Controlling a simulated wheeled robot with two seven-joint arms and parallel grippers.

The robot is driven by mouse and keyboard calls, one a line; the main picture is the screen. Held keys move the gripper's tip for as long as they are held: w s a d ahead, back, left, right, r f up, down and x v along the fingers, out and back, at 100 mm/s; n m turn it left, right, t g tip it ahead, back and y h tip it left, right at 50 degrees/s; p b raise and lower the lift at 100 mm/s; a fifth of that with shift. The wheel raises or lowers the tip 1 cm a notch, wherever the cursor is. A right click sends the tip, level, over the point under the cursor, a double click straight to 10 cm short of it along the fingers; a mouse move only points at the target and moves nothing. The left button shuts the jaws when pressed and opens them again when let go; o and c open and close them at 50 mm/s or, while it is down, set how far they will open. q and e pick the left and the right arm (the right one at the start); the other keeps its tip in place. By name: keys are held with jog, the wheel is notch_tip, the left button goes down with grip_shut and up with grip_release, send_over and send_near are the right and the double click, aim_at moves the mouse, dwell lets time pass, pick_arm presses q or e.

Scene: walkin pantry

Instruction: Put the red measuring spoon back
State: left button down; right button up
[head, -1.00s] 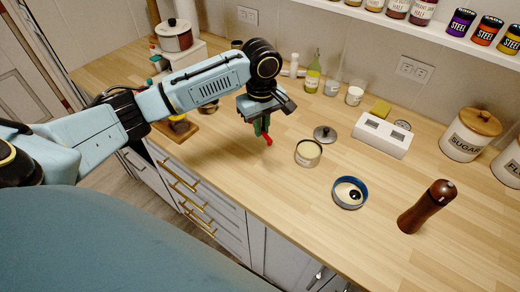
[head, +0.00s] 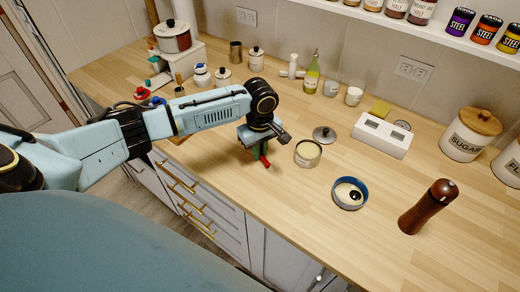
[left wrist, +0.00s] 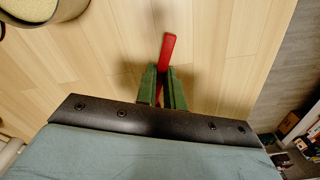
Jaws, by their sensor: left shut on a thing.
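The red measuring spoon (head: 265,161) is held between the green fingers of my left gripper (head: 258,151). Its red end sticks out past the fingertips, low over the wooden counter. In the left wrist view the spoon (left wrist: 167,52) points up and away from the shut fingers (left wrist: 162,86); its other end is hidden by the gripper. An open tin with pale contents (head: 308,153) stands just right of the gripper, and part of it shows in the left wrist view (left wrist: 45,18). My right gripper is not in view.
A blue-rimmed round tin (head: 350,193) and a dark wooden pepper mill (head: 427,206) stand to the right. A grey lid (head: 324,134) lies behind the open tin. A white holder (head: 382,134) and sugar jar (head: 470,134) are farther back.

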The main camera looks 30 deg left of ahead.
pick_arm(q)
jog(key=c, duration=1.5)
grip_release()
notch_tip(320, 180, up, 12)
jog(key=p, duration=0.1)
